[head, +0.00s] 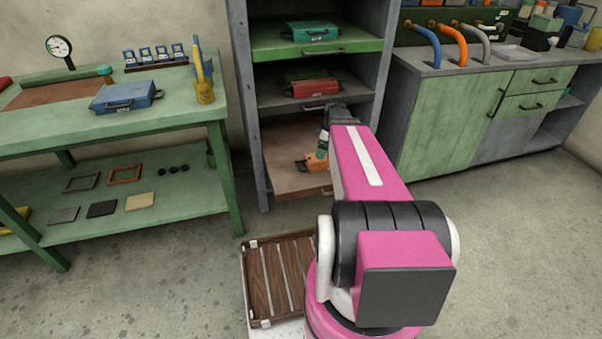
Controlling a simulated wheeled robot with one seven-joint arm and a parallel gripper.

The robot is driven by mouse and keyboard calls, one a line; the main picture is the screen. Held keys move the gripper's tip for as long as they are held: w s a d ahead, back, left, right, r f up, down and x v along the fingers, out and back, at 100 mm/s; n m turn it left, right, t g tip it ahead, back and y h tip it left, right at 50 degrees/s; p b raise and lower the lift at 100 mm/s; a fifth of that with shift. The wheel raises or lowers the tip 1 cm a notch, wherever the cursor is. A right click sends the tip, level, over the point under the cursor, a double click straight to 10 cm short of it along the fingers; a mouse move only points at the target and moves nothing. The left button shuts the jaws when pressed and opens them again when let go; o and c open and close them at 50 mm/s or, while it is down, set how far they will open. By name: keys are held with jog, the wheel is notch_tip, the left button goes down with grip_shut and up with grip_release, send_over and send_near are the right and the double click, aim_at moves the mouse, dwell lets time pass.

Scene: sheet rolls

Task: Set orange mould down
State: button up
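The orange mould (314,166) is at the low brown shelf (285,183) of the grey rack, near the shelf's right part. My gripper (321,155) is right at the mould, at its upper right side. My pink arm hides part of the gripper and the mould's right side. I cannot tell whether the fingers are closed on the mould, or whether the mould rests on the shelf or hangs just above it.
A red mould (314,88) lies on the middle shelf and a teal mould (313,32) on the green upper shelf. A blue mould (125,97) lies on the green bench (60,137) at left. Rack posts flank the shelves. The brown shelf's left part is bare.

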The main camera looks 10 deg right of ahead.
jog(key=s+a+m+h, duration=0.3)
jog(key=s+a+m, duration=0.9)
jog(key=s+a, duration=0.1)
jog(key=shift+s+a+t, duration=0.15)
jog(key=shift+a+t, duration=0.15)
jog(key=shift+a, duration=0.05)
